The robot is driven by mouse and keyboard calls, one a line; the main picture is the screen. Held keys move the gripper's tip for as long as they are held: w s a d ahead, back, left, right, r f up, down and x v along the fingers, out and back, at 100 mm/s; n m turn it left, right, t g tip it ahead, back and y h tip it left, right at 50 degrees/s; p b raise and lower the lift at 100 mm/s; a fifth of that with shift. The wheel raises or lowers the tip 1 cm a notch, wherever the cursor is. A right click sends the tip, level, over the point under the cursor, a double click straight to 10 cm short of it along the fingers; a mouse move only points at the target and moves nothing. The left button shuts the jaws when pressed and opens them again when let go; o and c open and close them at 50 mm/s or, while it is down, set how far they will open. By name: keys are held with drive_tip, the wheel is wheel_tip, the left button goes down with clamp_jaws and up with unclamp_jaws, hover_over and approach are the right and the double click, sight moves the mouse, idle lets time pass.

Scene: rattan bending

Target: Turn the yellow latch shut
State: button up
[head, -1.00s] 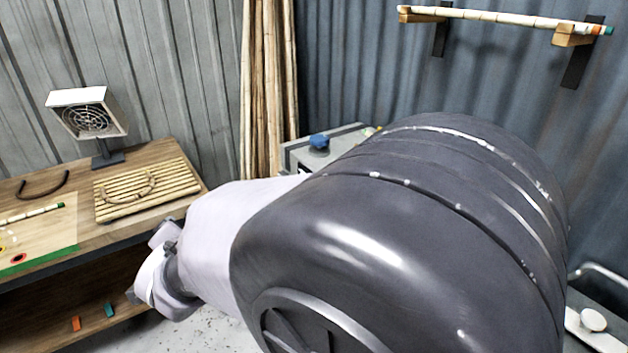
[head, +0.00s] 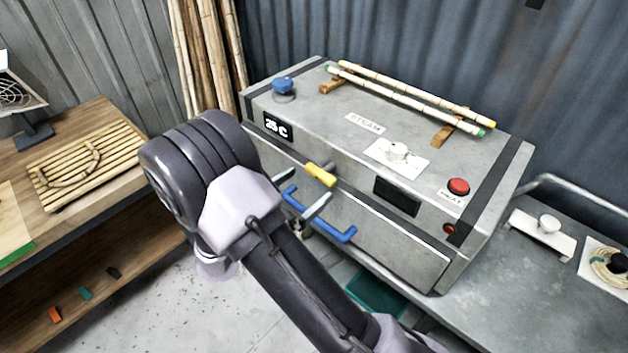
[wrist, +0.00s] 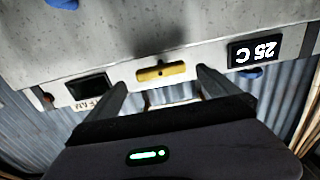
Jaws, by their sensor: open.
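The yellow latch (head: 320,175) is a short bar on the upper front of the grey steam box (head: 440,262), above the blue door handle (head: 340,235). In the wrist view the latch (wrist: 160,72) lies nearly level across the picture, just beyond and between my two fingertips. My gripper (head: 300,192) is open in front of the box, its fingers either side of the latch's line. In the wrist view my gripper (wrist: 161,86) holds nothing. Whether the fingers touch the latch cannot be told.
On the box are a blue knob (head: 283,86), a white dial (head: 397,152), a red button (head: 459,187) and two bamboo poles (head: 410,98) on wooden rests. A "25 C" display (head: 277,127) is left of the latch. A wooden bench (head: 100,120) stands at left.

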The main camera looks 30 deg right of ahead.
sight(317, 177)
drive_tip(key=shift+x, duration=1.8)
drive_tip(key=c, duration=1.3)
